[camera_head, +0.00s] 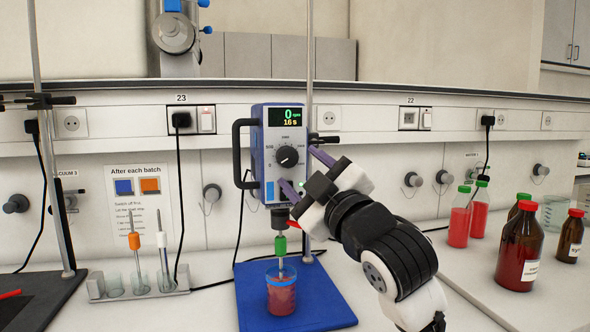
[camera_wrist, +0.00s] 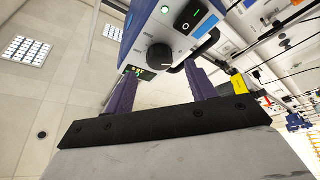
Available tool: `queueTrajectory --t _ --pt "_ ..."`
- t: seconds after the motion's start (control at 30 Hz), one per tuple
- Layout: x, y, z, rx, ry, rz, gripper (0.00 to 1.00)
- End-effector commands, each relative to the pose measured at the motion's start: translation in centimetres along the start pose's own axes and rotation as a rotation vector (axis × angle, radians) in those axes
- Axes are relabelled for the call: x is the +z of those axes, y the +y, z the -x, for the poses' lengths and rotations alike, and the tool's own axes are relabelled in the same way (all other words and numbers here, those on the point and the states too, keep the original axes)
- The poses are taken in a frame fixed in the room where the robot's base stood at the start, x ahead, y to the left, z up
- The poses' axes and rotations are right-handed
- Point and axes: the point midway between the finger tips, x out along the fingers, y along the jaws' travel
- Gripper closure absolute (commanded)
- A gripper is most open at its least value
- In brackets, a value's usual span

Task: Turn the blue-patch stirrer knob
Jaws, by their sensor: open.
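The stirrer (camera_head: 256,140) is a blue box with a pale front on an upright rod. Its black round knob (camera_head: 287,156) sits below a display reading 0 and 16 s. A blue patch (camera_head: 270,190) is at the lower left of the front. My gripper (camera_head: 306,173) is open, its two purple fingers pointing toward the stirrer front from the right, one above the other. In the wrist view the knob (camera_wrist: 159,57) shows beyond and between the spread fingertips, with nothing held. I cannot tell exactly how far the fingertips are from the panel.
Below the stirrer, a beaker of red liquid (camera_head: 281,291) stands on a blue base plate (camera_head: 310,295). A rack with sensors (camera_head: 140,292) is at left. Red-filled bottles (camera_head: 520,245) stand at right. A cable (camera_head: 239,220) hangs left of the stirrer.

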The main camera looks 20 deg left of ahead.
Motion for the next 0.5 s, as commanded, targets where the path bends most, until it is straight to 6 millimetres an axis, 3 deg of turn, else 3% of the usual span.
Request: queueTrajectory --t 0.1,0.3,0.5 --pt "0.3 -0.1 3.1 0.004 -0.001 0.003 0.44" --pt "0.2 -0.1 7.2 0.003 -0.002 0.003 0.44" --pt "0.1 -0.1 9.5 0.0 -0.001 0.002 0.44"
